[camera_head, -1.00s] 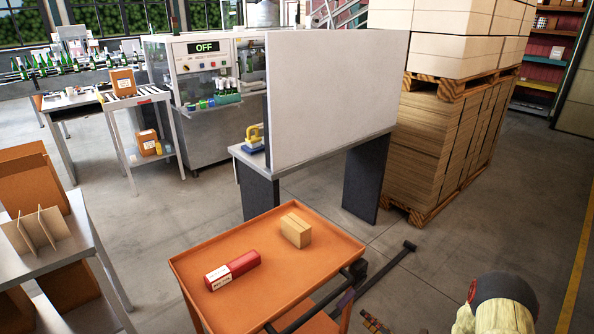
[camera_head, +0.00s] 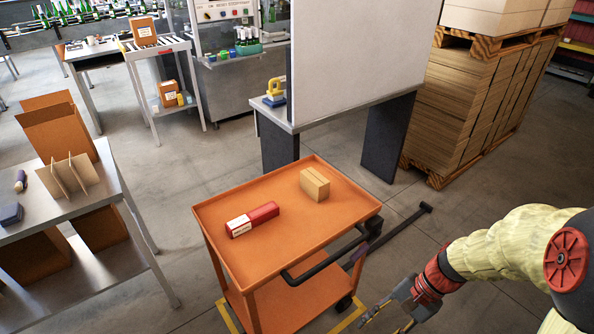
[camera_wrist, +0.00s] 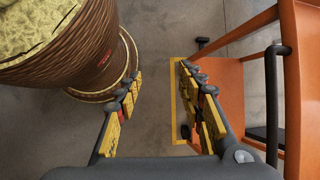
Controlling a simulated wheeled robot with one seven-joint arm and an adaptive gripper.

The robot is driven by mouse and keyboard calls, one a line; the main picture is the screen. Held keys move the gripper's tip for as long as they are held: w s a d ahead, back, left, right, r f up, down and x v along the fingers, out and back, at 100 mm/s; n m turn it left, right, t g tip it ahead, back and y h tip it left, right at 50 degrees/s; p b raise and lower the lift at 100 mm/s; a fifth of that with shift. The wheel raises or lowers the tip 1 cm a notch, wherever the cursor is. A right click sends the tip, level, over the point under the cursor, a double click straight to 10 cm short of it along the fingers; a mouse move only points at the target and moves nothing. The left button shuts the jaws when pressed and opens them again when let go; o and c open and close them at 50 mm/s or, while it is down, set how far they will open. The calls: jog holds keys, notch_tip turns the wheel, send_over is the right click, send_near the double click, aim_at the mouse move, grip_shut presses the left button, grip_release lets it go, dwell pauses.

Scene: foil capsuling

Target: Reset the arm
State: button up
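My arm (camera_head: 500,245) reaches in from the lower right of the head view, in a pale yellow cover with a red wrist ring. My gripper (camera_head: 388,318) hangs low at its end, to the right of the orange cart (camera_head: 262,262). In the wrist view my gripper (camera_wrist: 155,85) has its two yellow-padded fingers spread wide, with only bare floor between them. It is open and empty. The cart's orange frame (camera_wrist: 288,45) stands to the right of the fingers in that view.
On the cart's top lie a red-and-white box (camera_head: 252,219) and a small cardboard box (camera_head: 314,184). A black cart handle (camera_head: 325,258) sticks out toward my arm. A white panel (camera_head: 365,60) stands on a table behind. A shelf table (camera_head: 110,215) is at left.

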jog(key=s+r+n+t+h+p, duration=0.2)
jog(key=r+n, duration=0.8)
jog(key=r, duration=1.4)
jog(key=s+t+h, duration=0.2)
jog(key=t+h, duration=0.2)
jog(key=t, duration=0.1)
jog(key=shift+a+r, duration=0.3)
jog(key=shift+a, duration=0.05)
jog(key=shift+s, duration=0.15)
